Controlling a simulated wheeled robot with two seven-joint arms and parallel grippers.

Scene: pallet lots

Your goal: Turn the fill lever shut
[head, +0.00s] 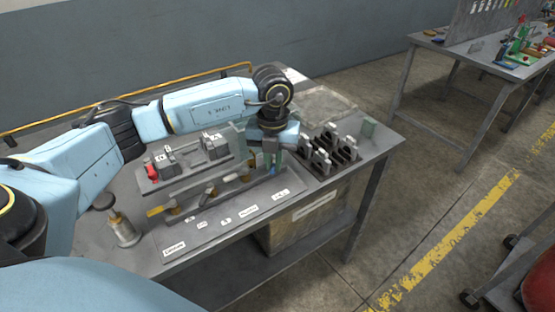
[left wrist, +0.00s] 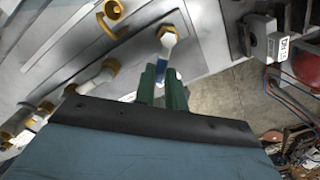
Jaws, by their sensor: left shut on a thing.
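A silver lever (left wrist: 168,42) with a brass nut at its pivot and a blue end shows in the left wrist view. My left gripper (left wrist: 161,76) has its two green fingers shut on the blue end. In the head view, my left gripper (head: 271,165) points down at the right end of the grey valve panel (head: 228,217), above the rightmost of several small white labels. The labels are too small to read surely. The arm and fingers hide most of the lever there. My right gripper is not in view.
Other levers (head: 209,191) with brass fittings line the panel to the left. Behind them stands a grey block unit with a red part (head: 151,172). A black rack (head: 333,160) stands close right of the gripper. A brass-and-black knobbed post (head: 122,229) stands front left.

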